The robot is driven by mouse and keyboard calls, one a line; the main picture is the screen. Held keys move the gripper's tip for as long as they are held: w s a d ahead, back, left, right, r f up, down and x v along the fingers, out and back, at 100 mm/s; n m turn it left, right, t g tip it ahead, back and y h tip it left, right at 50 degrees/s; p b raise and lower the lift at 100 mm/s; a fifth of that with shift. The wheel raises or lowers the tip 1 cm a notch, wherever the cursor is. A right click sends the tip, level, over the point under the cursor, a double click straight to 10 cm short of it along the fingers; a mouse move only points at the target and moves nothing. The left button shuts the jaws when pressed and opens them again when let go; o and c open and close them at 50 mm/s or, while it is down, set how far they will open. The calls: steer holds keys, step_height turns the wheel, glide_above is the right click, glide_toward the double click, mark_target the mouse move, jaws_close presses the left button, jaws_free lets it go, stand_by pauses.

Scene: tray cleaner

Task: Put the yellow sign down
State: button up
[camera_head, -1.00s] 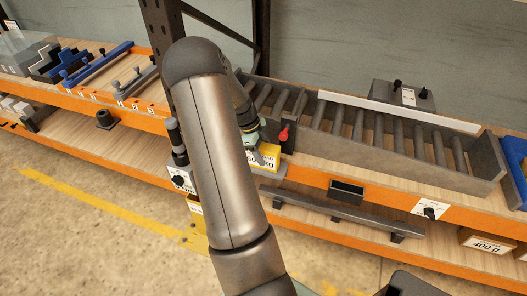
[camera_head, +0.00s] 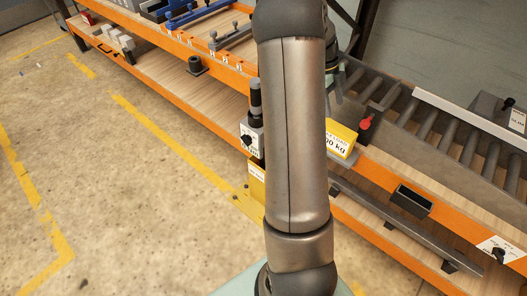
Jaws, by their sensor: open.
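The yellow sign (camera_head: 342,140) has a white face with a weight in kg, partly readable. It sits at the shelf's front edge, just right of my arm, which hides its left part. My gripper (camera_head: 337,96) shows partly behind my arm. It is open and empty, above and behind the sign, with a visible gap between them.
A red knob (camera_head: 365,124) on a dark block stands right of the sign, beside the roller conveyor (camera_head: 430,125). A grey box with a black knob (camera_head: 247,140) is at the shelf edge left of my arm. The floor (camera_head: 100,190) at left is clear.

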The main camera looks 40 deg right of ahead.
steer(key=w+a+r+n+t, duration=0.1)
steer(key=a+r+n, duration=0.1)
steer(key=a+n, duration=0.65)
steer(key=w+a+r+n+t, duration=0.1)
steer(key=a+r+n+t, duration=0.3)
steer(key=a, duration=0.8)
steer(key=s+a+n, duration=0.6)
steer(key=a+n, duration=0.4)
steer(key=s+a+f+n+y, duration=0.1)
steer(key=s+a+n, duration=0.5)
steer(key=a+n, duration=0.3)
steer(key=shift+s+a+f+n, duration=0.2)
steer(key=shift+a+n, duration=0.2)
steer(key=shift+n, duration=0.35)
